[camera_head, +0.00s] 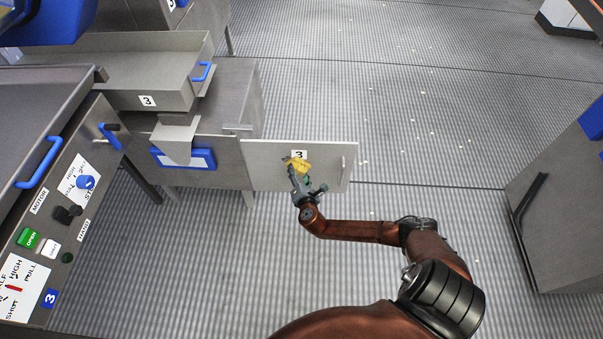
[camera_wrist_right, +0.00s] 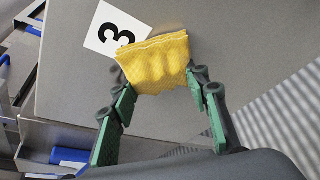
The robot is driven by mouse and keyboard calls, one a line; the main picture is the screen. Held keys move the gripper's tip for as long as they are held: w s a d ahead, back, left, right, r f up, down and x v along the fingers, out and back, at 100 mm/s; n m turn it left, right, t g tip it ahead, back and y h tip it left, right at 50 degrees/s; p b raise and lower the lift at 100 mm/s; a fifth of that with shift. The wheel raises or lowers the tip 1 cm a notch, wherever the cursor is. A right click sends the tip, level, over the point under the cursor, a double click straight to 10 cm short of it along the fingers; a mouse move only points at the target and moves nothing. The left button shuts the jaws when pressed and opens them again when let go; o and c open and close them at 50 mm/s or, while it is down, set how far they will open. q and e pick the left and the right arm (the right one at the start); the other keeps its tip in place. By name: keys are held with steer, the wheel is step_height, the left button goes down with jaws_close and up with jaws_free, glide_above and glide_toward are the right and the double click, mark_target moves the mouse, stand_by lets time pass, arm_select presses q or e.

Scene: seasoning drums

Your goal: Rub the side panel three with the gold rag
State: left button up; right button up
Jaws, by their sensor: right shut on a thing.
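The side panel three (camera_head: 326,180) is a flat grey metal plate with a white label marked 3, standing at the middle of the head view. It fills much of the right wrist view (camera_wrist_right: 225,40), with its label (camera_wrist_right: 114,30) at upper left. My right gripper (camera_head: 296,170) is at the panel, just below the label. It is shut on the gold rag (camera_wrist_right: 158,62), which lies between the green finger pads and against or very close to the panel face. In the head view the rag (camera_head: 298,163) partly covers the label's lower edge. My left gripper is not in view.
A grey tray marked 3 (camera_head: 125,98) and a blue-edged bin (camera_head: 183,158) stand left of the panel. A control console (camera_head: 60,215) with knobs and buttons fills the left side. A grey cabinet (camera_head: 560,200) stands at right. The ridged floor between is clear, with small white specks.

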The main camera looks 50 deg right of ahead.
mark_target(309, 167)
steer(key=shift+w+a+b, duration=0.15)
steer(key=shift+w+a, duration=1)
steer(key=shift+w, duration=0.3)
steer(key=shift+w+a+b, duration=0.15)
steer(key=shift+w+a, duration=0.95)
steer(key=shift+w, duration=0.3)
steer(key=shift+s+r, duration=0.1)
steer(key=shift+s+d+p, duration=1.35)
steer(key=shift+s+d, duration=2.7)
steer(key=shift+s, duration=0.15)
steer(key=shift+d, duration=0.2)
